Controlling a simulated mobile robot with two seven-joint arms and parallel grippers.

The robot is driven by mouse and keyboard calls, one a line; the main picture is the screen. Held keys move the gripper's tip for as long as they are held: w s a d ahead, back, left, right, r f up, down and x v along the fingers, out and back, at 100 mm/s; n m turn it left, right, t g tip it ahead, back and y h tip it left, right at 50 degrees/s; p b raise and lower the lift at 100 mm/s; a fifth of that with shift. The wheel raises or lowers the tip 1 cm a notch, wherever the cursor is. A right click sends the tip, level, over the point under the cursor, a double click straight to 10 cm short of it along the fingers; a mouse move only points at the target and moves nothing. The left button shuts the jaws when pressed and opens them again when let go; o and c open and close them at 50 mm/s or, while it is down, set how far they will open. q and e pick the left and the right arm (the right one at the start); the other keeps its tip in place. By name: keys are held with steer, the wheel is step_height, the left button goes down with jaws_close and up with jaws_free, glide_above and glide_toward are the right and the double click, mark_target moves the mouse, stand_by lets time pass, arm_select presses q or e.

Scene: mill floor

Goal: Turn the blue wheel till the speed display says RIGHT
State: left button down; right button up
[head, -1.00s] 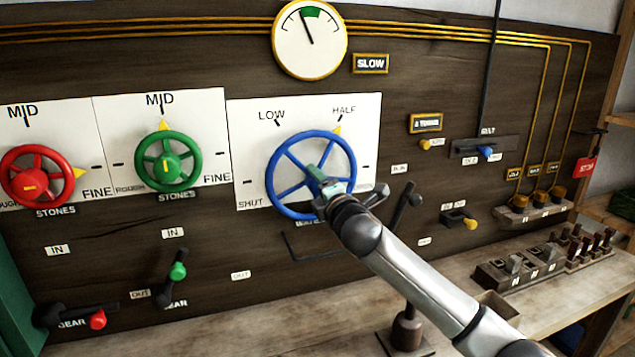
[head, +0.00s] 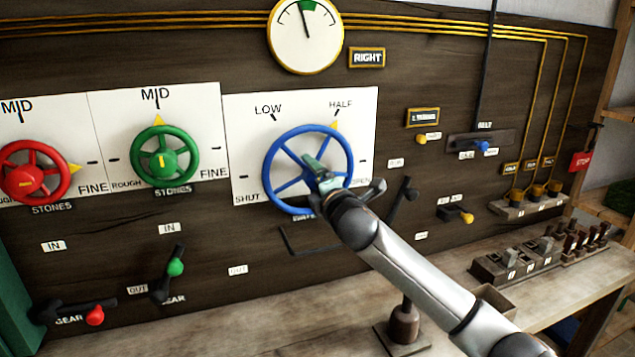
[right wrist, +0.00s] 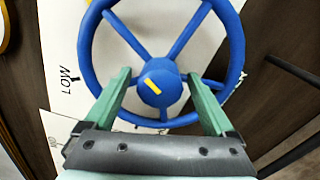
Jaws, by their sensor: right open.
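The blue wheel (head: 308,130) is on a white plate marked SHUT, LOW, HALF and OPEN. Its yellow pointer (head: 335,125) is at HALF. The speed display (head: 367,58) reads RIGHT. The round dial (head: 306,34) above has its needle near the green band. My right gripper (head: 315,165) is in front of the wheel's hub. In the right wrist view its two green fingers (right wrist: 157,92) are apart on either side of the blue hub (right wrist: 158,86); I cannot tell whether they touch the wheel. My left gripper is not in view.
A red wheel (head: 36,155) and a green wheel (head: 181,163) are to the left. Gear levers with green (head: 176,267) and red (head: 95,315) knobs are below them. A wooden bench (head: 265,310) with switches (head: 517,258) runs along the panel's foot.

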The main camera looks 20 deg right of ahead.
steer(key=s+b, duration=0.1)
steer(key=s, duration=1.1)
steer(key=shift+s+d+b, duration=0.25)
steer(key=shift+b, duration=0.1)
steer(key=shift+f, duration=0.2)
steer(key=s+a+f+m+g, duration=0.1)
steer(key=s+f+m+g, duration=0.4)
steer(key=f, duration=0.7)
steer(key=s+a+f+m+g, duration=0.1)
steer(key=s+f+m+g, duration=0.1)
steer(key=s+f+m, duration=0.55)
steer(key=s+d+f+m+g, duration=0.1)
steer(key=s+f+m+g, duration=0.3)
steer(key=s+f, duration=0.6)
steer(key=s+d+f+m+g, duration=0.1)
steer(key=s+f+m+g, duration=0.25)
steer(key=s+f, duration=0.65)
steer(key=w+a+f+t+y+p, duration=0.1)
steer(key=w+a+f+t, duration=0.1)
steer(key=a+f+t, duration=0.2)
steer(key=shift+a+f+n+t+y, duration=0.35)
steer(key=shift+f+t, duration=0.4)
steer(key=shift+f, duration=0.7)
